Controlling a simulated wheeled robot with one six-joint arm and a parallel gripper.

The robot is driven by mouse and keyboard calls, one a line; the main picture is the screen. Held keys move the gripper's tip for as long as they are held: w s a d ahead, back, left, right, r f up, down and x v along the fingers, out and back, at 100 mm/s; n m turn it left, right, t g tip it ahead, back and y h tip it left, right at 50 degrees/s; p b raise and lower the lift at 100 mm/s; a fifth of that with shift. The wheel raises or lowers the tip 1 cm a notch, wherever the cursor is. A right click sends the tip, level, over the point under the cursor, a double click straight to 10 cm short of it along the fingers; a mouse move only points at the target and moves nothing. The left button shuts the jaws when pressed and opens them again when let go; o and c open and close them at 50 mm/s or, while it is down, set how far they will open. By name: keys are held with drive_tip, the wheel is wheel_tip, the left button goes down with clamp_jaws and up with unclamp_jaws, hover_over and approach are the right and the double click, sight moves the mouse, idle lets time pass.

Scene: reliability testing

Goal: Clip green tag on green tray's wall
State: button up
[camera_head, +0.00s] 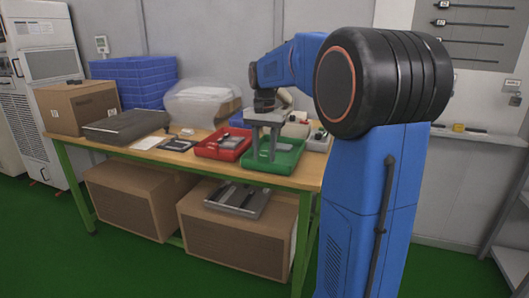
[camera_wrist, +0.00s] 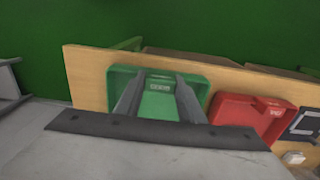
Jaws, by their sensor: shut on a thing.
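The green tray (camera_head: 291,159) stands near the right end of the wooden table in the head view; its rim also shows in the wrist view (camera_wrist: 117,82). My gripper (camera_head: 262,157) points down over the tray, with its fingers well apart. In the wrist view, my gripper (camera_wrist: 161,82) is shut on the green tag (camera_wrist: 160,87), which spans the fingers and has a pale printed label. The tag appears over the tray's interior in that view. I cannot tell how high it is or whether it touches the tray. The tag is too small to make out in the head view.
A red tray (camera_head: 223,147) with parts sits just left of the green tray. Blue bins (camera_head: 133,80), a carton (camera_head: 76,107), a grey case (camera_head: 125,125) and a clear bag (camera_head: 200,103) fill the table's left and back. Larger boxes (camera_head: 237,235) stand below.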

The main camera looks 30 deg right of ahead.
drive_tip(key=shift+f, duration=0.4)
idle(5.3)
drive_tip(key=o, duration=1.1)
drive_tip(key=shift+r, duration=3.5)
